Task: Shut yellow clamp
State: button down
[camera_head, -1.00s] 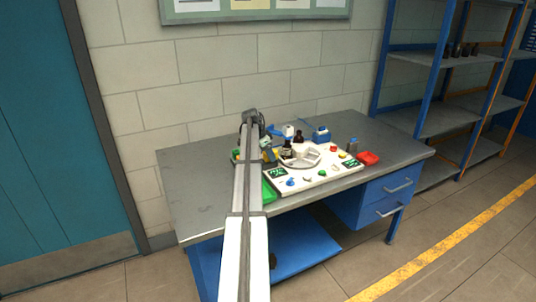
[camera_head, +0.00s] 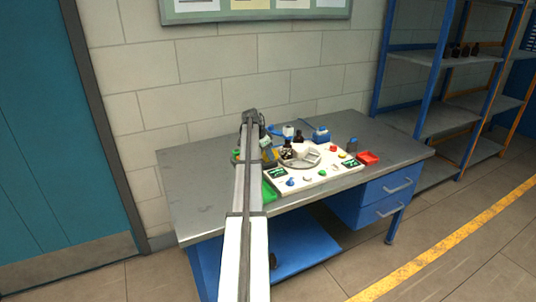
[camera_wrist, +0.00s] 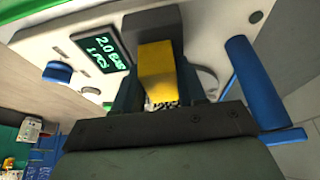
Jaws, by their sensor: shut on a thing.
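The yellow clamp part (camera_wrist: 157,72) is a yellow block on a dark piece, seen close up in the wrist view. My gripper (camera_wrist: 158,90) is shut on it, with a dark finger on each side. My arm partly hides this area, and how far the clamp is closed cannot be told.
A green display (camera_wrist: 103,48) and a blue knob (camera_wrist: 57,72) are near my gripper. A blue cylinder (camera_wrist: 255,80) stands close on the right in the wrist view. Amber bottles (camera_head: 298,137) stand behind the machine. The bench's left side is clear.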

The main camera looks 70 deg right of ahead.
aim_at(275, 150)
jog(key=shift+s+d, duration=1.2)
jog(key=shift+d, duration=0.05)
jog(key=c, duration=0.7)
grip_release()
jog(key=v, duration=1.4)
jog(key=shift+f, duration=0.1)
